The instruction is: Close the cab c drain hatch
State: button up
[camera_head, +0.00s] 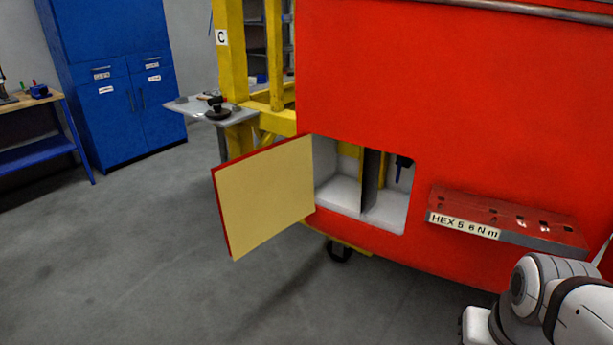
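The drain hatch door (265,195) stands swung wide open to the left of its opening, with its cream inner face towards me and a red edge showing. It hangs at the left edge of the opening (340,194) in the red cab (450,90). The opening shows a pale interior with a divider and a dark blue item hanging at the right. A label with the letter C (221,37) is on the yellow frame beside the cab. White and grey links of my arm show at the lower right; my gripper itself is not visible.
A red ledge (510,217) labelled HEX 5 6 Nm juts from the cab right of the opening. A grey side table (190,107) with tools stands behind the door by the yellow frame (232,60). A blue cabinet (120,110) stands back left. The floor (130,260) at front left is clear.

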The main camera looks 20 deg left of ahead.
aim_at(261, 193)
jog(key=u, duration=2.3)
jog(key=i, duration=3.45)
jog(key=z, duration=3.4)
